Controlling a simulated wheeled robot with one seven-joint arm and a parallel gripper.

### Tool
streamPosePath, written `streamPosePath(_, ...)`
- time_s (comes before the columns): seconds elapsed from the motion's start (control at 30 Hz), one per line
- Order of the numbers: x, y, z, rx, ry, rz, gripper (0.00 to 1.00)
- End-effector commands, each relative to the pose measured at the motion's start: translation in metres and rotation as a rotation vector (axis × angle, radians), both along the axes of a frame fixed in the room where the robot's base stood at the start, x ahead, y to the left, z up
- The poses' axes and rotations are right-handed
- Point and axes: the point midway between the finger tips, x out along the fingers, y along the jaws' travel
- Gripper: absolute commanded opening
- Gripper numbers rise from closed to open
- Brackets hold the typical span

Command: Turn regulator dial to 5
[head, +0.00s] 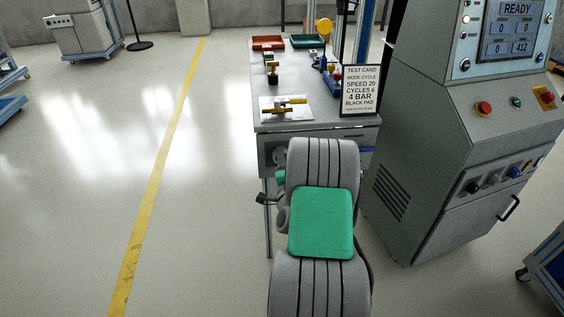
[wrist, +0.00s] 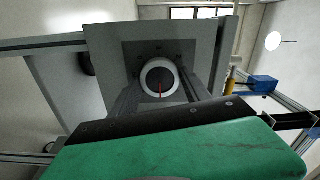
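A test card (head: 361,90) on the bench reads "4 BAR".
The grey bench (head: 314,127) holds brass-coloured clamps (head: 291,102), a red tray (head: 268,42) and a green tray (head: 307,41). A control cabinet (head: 440,140) stands close on the right, its screen showing "READY". Open floor lies left, with a yellow line (head: 160,165).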

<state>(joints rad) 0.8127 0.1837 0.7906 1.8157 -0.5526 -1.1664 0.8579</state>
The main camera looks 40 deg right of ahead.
Motion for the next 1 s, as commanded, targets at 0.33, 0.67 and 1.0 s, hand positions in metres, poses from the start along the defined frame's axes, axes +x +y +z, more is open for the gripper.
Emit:
streamPosePath(0.33,0.002,0.003,0.0,0.001,0.0,0.006,0.75)
streamPosePath(0.67,-0.017,0.013,-0.003,0.003,0.0,0.004,0.75)
streamPosePath(1.0,-0.059,0.042,-0.001,0.001,0.0,0.003,0.75)
